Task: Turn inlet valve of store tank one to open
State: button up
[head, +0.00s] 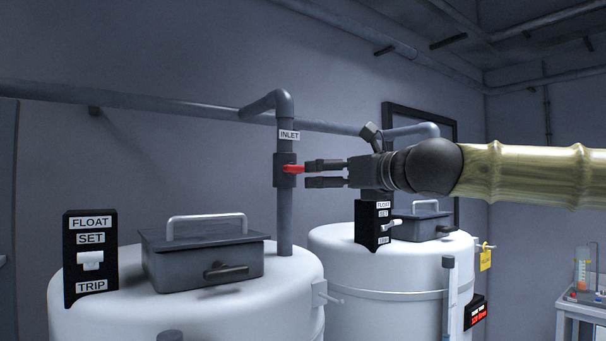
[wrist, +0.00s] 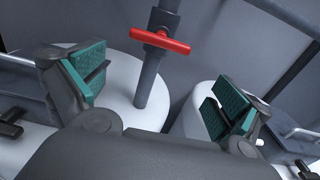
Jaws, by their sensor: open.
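The inlet valve's red handle (head: 293,169) sits on a dark valve body (head: 283,178) on the vertical grey pipe. That pipe, with an INLET label (head: 289,134), goes down into the left white tank (head: 185,318). In the wrist view the red handle (wrist: 160,40) lies across the pipe, slightly tilted. My gripper (head: 308,173) is open, its fingertips just right of the handle in the head view. In the wrist view my gripper (wrist: 157,85) has its green-padded fingers wide apart, with the handle ahead between their directions. I see no contact with the handle.
A lidded hatch (head: 203,258) and a FLOAT SET TRIP panel (head: 90,258) stand on the left tank. A second white tank (head: 375,268) with its own hatch (head: 421,222) and panel (head: 372,226) stands to the right, below my arm. Pipes run along the wall.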

aim_at(303, 169)
jog(key=p+x, duration=0.1)
jog(key=x, duration=0.2)
jog(key=r+p+x, duration=0.1)
jog(key=x, duration=0.3)
jog(key=p+x, duration=0.1)
jog(key=x, duration=0.2)
jog(key=shift+w+a+r, duration=0.15)
jog(key=shift+a+r, duration=0.05)
jog(key=shift+r, duration=0.15)
jog(key=shift+s+d+r, duration=0.1)
jog(key=shift+s+r, duration=0.1)
jog(key=shift+s, duration=0.15)
jog(key=shift+c, duration=0.2)
jog(key=shift+w+f, duration=0.1)
jog(key=c, duration=0.7)
